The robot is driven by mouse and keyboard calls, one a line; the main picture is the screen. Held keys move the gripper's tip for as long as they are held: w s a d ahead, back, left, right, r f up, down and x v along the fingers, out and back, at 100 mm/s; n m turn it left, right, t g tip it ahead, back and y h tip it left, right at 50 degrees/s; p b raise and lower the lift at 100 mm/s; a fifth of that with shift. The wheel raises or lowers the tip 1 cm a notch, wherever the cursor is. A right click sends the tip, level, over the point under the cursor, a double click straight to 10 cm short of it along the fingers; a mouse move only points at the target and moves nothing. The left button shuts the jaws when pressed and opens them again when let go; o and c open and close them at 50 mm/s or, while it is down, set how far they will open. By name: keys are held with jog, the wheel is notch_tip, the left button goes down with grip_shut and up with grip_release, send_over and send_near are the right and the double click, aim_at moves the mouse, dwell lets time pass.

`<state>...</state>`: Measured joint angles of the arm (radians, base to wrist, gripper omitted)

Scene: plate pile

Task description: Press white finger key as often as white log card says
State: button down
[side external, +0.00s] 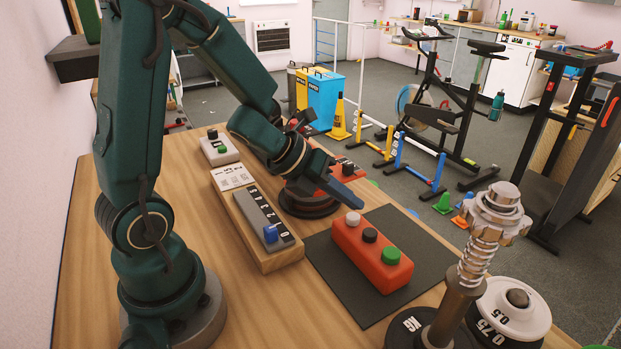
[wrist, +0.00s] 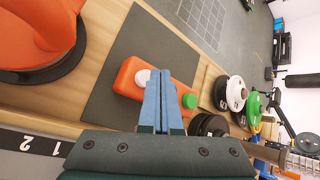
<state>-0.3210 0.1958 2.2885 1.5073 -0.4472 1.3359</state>
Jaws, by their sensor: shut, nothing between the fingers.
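The orange key block (side external: 372,262) lies on a dark mat and carries a white key (side external: 353,218), a black key (side external: 370,235) and a green key (side external: 390,256) in a row. My gripper (side external: 360,204) is shut and empty, its fingertips above and close to the white key in the side view; contact cannot be told. In the wrist view, the shut fingers (wrist: 160,75) lie just right of the white key (wrist: 142,77) and hide the black key. A white card (side external: 232,177) with small dark print lies at the far end of the slider board; its writing is too small to read.
The slider board (side external: 262,222) with numbers and a blue knob (side external: 270,233) stands left of the mat (side external: 330,285). A small grey box with a green button (side external: 219,149) is behind. An orange device on a dark round base (side external: 308,203) sits near my gripper. Weights (side external: 512,310) stand front right.

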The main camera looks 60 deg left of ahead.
aim_at(348, 219)
jog(key=shift+r, duration=2.55)
dwell(0.8)
notch_tip(348, 219, up, 4)
jog(key=shift+f, duration=0.1)
dwell(0.3)
jog(key=shift+f, duration=4.4)
